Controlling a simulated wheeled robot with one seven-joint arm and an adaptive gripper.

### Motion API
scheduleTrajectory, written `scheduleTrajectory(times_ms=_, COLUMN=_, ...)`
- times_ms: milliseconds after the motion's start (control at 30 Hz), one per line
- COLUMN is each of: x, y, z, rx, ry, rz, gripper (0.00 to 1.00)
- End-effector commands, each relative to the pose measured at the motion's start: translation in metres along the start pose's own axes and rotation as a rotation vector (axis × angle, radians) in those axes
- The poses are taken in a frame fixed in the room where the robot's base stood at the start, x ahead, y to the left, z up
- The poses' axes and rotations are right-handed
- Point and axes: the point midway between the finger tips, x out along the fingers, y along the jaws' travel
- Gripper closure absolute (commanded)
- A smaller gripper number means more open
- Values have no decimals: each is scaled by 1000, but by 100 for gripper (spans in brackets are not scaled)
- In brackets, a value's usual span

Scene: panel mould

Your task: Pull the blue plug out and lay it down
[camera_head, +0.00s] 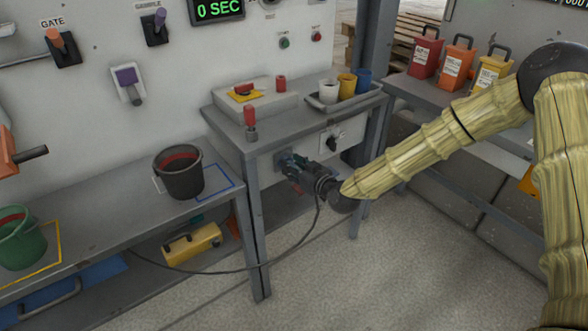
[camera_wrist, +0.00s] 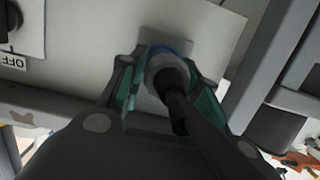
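The blue plug (camera_wrist: 157,49) sits in a socket plate on the front of the small grey bench. In the wrist view its blue ring and grey body show between the fingertips, with a black cable at its rear. My gripper (camera_wrist: 167,68) has its two teal-padded fingers close against both sides of the plug and looks shut on it. In the head view my gripper (camera_head: 290,165) reaches the socket plate from the right, below the bench top, and mostly hides the plug. The cable (camera_head: 313,222) hangs from there and runs left along the floor.
The small bench top (camera_head: 290,122) holds a tray (camera_head: 345,101) of cups and a red-handled lever (camera_head: 250,120). A knob (camera_head: 333,140) is close above my gripper.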

Motion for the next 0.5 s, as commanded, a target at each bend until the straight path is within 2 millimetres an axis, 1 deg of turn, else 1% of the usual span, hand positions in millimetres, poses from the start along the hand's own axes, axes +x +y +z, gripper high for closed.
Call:
scheduleTrajectory(times_ms=33, x=0, y=0, z=0, rx=0, ry=0, rz=0, gripper=83)
scheduleTrajectory(times_ms=100, x=0, y=0, z=0, rx=0, ry=0, rz=0, gripper=96)
scheduleTrajectory(times_ms=133, x=0, y=0, z=0, rx=0, ry=0, rz=0, gripper=100)
scheduleTrajectory(times_ms=267, x=-1, y=0, z=0, rx=0, ry=1, rz=0, gripper=100)
scheduleTrajectory(times_ms=500, x=-10, y=0, z=2, rx=0, ry=0, rz=0, gripper=100)
